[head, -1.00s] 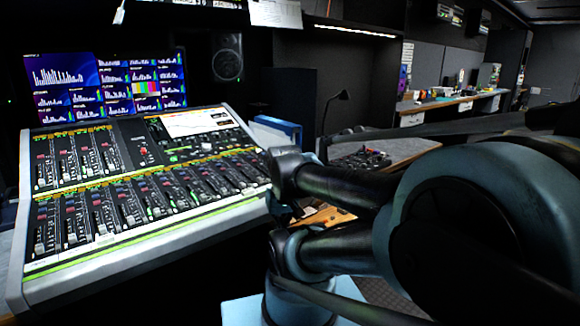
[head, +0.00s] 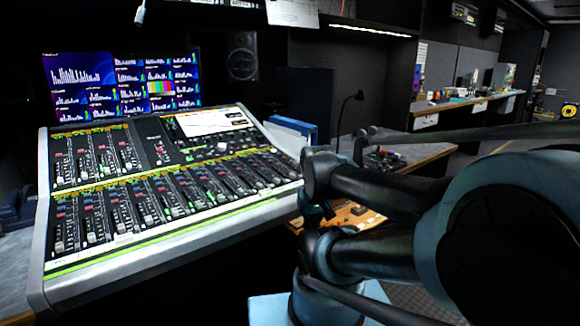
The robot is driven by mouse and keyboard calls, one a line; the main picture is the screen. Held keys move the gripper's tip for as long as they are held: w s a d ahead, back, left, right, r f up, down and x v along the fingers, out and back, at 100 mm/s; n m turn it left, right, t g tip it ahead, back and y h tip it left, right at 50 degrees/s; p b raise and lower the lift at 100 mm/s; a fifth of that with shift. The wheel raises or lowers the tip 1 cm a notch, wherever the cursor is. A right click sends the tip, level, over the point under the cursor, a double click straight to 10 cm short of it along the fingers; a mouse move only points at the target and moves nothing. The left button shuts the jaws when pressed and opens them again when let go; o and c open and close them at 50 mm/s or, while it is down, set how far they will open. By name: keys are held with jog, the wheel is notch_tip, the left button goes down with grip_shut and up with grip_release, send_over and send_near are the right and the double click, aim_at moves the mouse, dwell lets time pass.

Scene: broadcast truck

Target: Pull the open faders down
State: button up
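A large mixing console (head: 165,246) with a pale frame stands at left in the head view, its panel sloping up toward the back. A lower bank of faders (head: 120,224) runs across its front, and a shorter upper bank (head: 92,166) sits behind at left. The fader caps stand at differing heights, several of the lower-left ones near the bottom of their slots. The caps are too small to tell surely which are open. My dark arm fills the right side, its links right of the console and apart from the fader banks. My gripper is not visible.
A screen of level meters (head: 120,80) stands behind the console, with a speaker (head: 242,56) beside it. A blue binder (head: 293,128), a desk lamp (head: 348,110) and a side desk (head: 425,152) lie to the right. The space above the faders looks clear.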

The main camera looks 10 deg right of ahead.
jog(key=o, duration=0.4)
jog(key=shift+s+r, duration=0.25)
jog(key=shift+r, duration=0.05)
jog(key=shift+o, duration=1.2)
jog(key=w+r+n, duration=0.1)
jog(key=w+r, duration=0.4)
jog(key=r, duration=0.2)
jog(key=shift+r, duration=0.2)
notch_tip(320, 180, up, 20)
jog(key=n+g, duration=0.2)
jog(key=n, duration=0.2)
send_over(295, 161)
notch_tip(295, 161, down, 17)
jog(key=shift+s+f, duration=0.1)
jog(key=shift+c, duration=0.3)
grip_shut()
